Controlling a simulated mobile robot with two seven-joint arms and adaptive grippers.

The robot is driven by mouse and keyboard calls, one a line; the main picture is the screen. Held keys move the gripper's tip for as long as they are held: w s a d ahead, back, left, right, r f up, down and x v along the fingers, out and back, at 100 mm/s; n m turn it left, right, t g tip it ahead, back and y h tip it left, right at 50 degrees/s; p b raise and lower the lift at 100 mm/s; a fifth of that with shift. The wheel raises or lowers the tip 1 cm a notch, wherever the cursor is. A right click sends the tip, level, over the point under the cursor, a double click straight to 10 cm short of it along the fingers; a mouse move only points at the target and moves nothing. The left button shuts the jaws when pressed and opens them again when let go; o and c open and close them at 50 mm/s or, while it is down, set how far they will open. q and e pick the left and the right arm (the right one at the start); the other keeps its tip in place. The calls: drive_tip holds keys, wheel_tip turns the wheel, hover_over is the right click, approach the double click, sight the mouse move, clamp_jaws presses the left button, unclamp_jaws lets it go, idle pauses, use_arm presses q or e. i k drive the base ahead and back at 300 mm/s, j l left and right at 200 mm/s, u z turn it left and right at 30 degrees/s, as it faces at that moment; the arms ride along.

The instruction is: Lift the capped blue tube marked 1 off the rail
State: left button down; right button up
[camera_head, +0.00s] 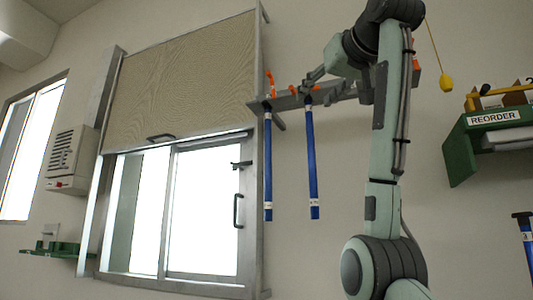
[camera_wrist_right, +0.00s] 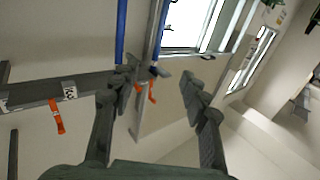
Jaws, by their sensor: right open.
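Two long blue tubes hang upright from a grey wall rail (camera_head: 285,102), the left tube (camera_head: 268,165) near the rail's end and the right tube (camera_head: 312,160) beside it. Each has a white label low down, too small to read, so I cannot tell which is marked 1. My right gripper (camera_head: 312,83) is open at the rail, close to the right tube's top. In the right wrist view my open fingers (camera_wrist_right: 150,88) are near the rail (camera_wrist_right: 35,88); one tube (camera_wrist_right: 121,30) and the other (camera_wrist_right: 160,35) show there. The tube tops are partly hidden. My left gripper is out of view.
Orange clips (camera_head: 270,84) sit along the rail. A shuttered window (camera_head: 180,80) is left of the tubes. A green shelf marked REORDER (camera_head: 460,150) and another blue tube with a black top (camera_head: 527,240) are at right. A yellow pendant (camera_head: 446,83) hangs on a cord.

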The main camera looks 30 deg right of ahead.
sight(268, 178)
drive_tip(key=i+l, duration=0.15)
drive_tip(key=i, duration=0.3)
drive_tip(key=i+l, duration=0.1)
drive_tip(key=i, duration=0.35)
